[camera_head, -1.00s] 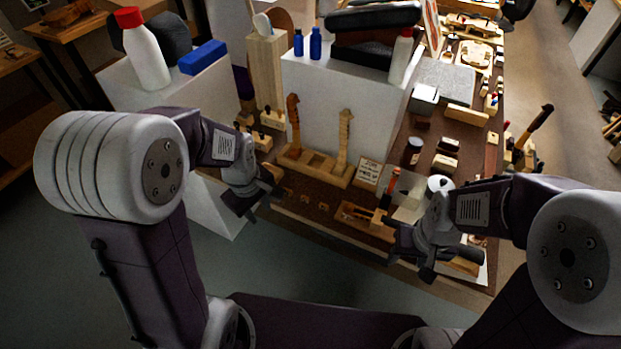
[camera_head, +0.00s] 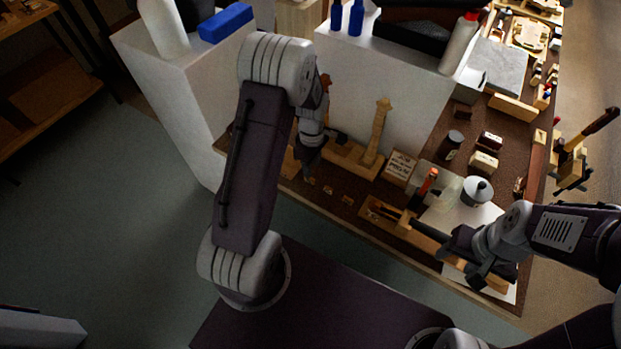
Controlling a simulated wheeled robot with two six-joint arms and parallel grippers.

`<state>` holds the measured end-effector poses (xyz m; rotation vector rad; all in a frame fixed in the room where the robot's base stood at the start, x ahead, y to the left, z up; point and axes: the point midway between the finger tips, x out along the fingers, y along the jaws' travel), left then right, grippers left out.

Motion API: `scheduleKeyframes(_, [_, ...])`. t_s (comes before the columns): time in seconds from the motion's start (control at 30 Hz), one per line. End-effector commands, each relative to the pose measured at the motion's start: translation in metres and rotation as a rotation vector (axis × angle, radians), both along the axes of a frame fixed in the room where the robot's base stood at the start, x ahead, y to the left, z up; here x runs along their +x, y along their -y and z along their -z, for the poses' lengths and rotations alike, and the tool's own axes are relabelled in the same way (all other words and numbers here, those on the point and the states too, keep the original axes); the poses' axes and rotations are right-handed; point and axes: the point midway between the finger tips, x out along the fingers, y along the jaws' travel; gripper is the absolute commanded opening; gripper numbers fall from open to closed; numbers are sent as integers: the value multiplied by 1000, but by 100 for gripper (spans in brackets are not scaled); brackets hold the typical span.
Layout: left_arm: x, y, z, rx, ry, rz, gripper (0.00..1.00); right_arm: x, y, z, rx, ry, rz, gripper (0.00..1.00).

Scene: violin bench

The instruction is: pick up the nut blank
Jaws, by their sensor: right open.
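Several small pale pieces lie in a row near the bench's front edge. One small piece (camera_head: 328,190) could be the nut blank, but at this size I cannot tell which one it is. My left gripper (camera_head: 306,166) points down at the left end of the row, just left of and above these pieces. Its own arm partly hides it, and its jaws are too dark and small to read. My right gripper (camera_head: 470,268) is open over the front right part of the bench, above a white sheet (camera_head: 452,280).
A wooden tray (camera_head: 383,217) with tools lies between the grippers. An orange-topped tool (camera_head: 428,183) and a lidded pot (camera_head: 477,191) stand behind my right gripper. White cabinets (camera_head: 375,92) rise at the back.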

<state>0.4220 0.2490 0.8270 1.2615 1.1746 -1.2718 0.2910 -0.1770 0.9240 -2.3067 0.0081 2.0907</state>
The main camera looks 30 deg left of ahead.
Motion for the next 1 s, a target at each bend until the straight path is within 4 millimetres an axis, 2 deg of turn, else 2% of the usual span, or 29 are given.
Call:
scheduleKeyframes(0.07, [-1,0,2,0,-1,0,35,0,0,0,0,0,0,53])
scheduleKeyframes(0.33, [-5,-4,47,0,-1,1,35,0,0,2,0,0,0,53])
scheduleKeyframes(0.6, [-4,-4,51,0,1,1,35,0,0,2,0,0,0,53])
scheduleKeyframes(0.63, [-4,-4,51,0,1,1,29,0,0,2,0,0,0,53])
scheduleKeyframes(0.73, [-4,-4,51,0,1,1,2,0,0,2,0,0,0,53])
scheduleKeyframes(1.0, [-4,-4,51,0,1,1,0,0,0,2,0,0,0,53])
